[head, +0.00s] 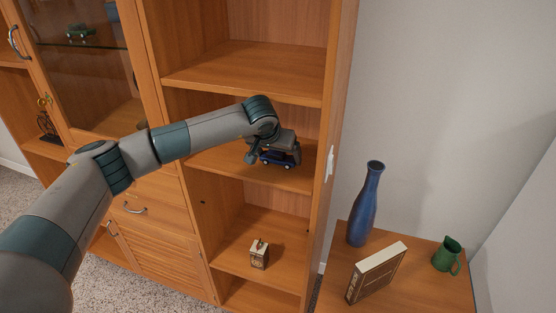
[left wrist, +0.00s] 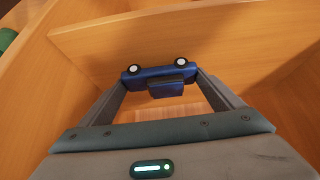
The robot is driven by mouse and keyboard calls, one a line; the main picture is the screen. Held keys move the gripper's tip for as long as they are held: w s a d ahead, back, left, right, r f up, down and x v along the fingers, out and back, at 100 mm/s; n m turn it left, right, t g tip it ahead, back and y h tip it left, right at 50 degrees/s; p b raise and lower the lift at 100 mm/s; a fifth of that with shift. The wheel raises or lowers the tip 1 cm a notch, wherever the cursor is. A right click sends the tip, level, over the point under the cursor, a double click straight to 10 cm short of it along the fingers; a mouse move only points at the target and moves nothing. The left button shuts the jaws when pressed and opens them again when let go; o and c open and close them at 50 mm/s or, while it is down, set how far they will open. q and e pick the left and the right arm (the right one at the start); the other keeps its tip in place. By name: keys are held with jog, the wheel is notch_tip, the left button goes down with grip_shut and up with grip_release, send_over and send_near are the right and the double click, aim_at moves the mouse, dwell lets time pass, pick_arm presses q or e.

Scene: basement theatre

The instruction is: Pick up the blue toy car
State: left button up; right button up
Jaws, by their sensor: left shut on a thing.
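The blue toy car (head: 276,158) is at the middle shelf of the wooden cabinet, under my left gripper (head: 272,157). In the left wrist view the blue car (left wrist: 158,74) lies between the two fingers of my left gripper (left wrist: 162,84), with its white-hubbed wheels toward the top of the picture. The fingers are shut on it. I cannot tell whether the car still touches the shelf (head: 215,158). My right gripper is not in view.
The cabinet's right side wall (head: 330,130) stands close beside the gripper. A small box (head: 259,254) sits on a lower shelf. A low table to the right holds a blue vase (head: 366,205), a book (head: 376,273) and a green mug (head: 447,255). A green toy car (head: 81,33) is behind glass.

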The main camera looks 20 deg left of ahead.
pick_arm(q)
jog(key=s+b, duration=0.7)
jog(key=s, duration=1.1)
jog(key=shift+a, duration=0.3)
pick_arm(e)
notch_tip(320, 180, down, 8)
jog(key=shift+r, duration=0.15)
pick_arm(q)
jog(key=shift+f, duration=0.1)
jog(key=s+d+f, duration=0.2)
jog(key=s+f, duration=0.2)
jog(key=shift+s+d+f, duration=0.15)
jog(key=shift+s+d, duration=0.15)
jog(key=shift+s, duration=0.1)
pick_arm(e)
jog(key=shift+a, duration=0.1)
